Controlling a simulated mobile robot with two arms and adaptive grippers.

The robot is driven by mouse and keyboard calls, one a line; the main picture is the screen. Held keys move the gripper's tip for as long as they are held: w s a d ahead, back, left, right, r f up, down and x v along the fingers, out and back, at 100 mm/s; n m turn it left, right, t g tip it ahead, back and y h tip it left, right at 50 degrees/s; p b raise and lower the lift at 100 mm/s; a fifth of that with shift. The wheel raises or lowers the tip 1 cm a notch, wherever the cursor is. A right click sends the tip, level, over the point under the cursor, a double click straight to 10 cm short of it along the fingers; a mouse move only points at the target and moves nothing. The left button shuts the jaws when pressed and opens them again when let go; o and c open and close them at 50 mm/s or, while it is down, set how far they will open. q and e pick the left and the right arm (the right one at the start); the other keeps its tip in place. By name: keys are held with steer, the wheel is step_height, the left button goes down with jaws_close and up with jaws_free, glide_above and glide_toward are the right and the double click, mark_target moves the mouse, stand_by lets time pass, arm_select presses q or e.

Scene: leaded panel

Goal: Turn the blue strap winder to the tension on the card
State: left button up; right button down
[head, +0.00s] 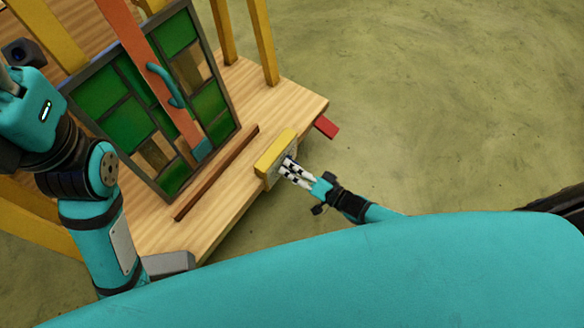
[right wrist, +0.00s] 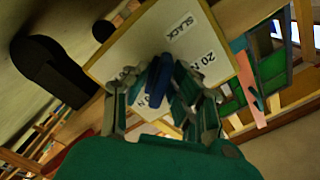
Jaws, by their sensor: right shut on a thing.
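The blue strap winder (right wrist: 157,80) sits on a white dial plate (right wrist: 130,50) with a yellow edge. The plate reads "SLACK" and "20 N"; other marks are partly hidden by my fingers. My right gripper (right wrist: 162,95) is shut on the winder. In the head view, my right gripper (head: 292,170) reaches the front of the yellow-topped block (head: 275,150) at the table edge, and the winder is hidden there. Where the winder points on the dial is unclear. I cannot make out a card. My left arm shows at the left, but its gripper is not in view.
A leaded panel (head: 178,103) of green and brown glass leans on the wooden table (head: 235,200), with an orange strap (head: 150,65) across it. A brown bar (head: 217,172) lies before it. A red tab (head: 326,127) sticks out past the table edge. Open floor lies to the right.

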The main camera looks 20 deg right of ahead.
steer(key=shift+f+m, duration=0.1)
steer(key=shift+m, duration=0.3)
steer(key=c, duration=1.4)
jaws_free()
steer(key=shift+o, duration=0.2)
steer(key=shift+d, duration=0.1)
steer(key=v, duration=1.2)
